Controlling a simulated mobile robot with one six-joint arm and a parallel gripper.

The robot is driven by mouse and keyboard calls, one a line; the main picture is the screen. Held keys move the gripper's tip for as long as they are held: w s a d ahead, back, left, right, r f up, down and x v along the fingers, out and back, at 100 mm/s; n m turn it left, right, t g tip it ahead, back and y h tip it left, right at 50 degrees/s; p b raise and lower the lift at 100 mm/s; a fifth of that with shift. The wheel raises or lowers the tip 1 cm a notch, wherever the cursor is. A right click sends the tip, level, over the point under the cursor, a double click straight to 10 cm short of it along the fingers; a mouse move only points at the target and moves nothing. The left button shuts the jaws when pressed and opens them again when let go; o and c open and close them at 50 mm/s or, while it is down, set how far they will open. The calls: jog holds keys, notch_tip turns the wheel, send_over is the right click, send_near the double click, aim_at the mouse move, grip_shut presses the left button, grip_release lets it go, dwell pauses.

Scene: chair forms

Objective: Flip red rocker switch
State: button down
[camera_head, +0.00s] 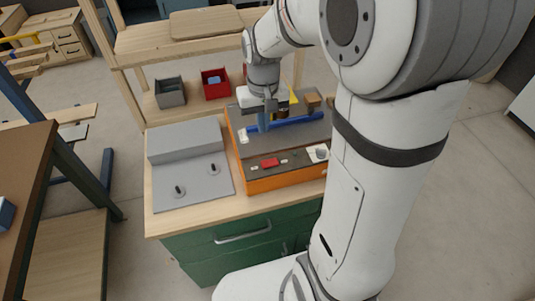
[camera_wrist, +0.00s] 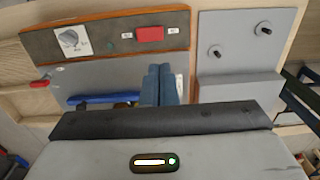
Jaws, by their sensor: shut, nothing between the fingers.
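The red rocker switch (camera_head: 269,162) sits on the dark sloped front panel of an orange-sided console (camera_head: 285,181), between two small white labels. In the wrist view the switch (camera_wrist: 150,34) lies beyond my fingertips, a little to the left of their line. My gripper (camera_head: 263,129) is over the console, behind the switch and apart from it. Its two blue-grey fingers (camera_wrist: 159,68) are pressed together with nothing between them. Which way the switch is tipped is too small to tell.
A round knob (camera_head: 320,153) is right of the switch. A blue bar (camera_head: 290,124) lies behind it on the console. A grey panel with two toggles (camera_head: 190,172) stands to the left. A grey bin (camera_head: 170,92) and red bin (camera_head: 216,84) sit behind on the wooden shelf.

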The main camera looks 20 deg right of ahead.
aim_at(263, 163)
notch_tip(263, 163, down, 13)
jog(key=shift+a+f+p, duration=0.1)
jog(key=shift+p, duration=0.55)
jog(key=shift+f, duration=0.1)
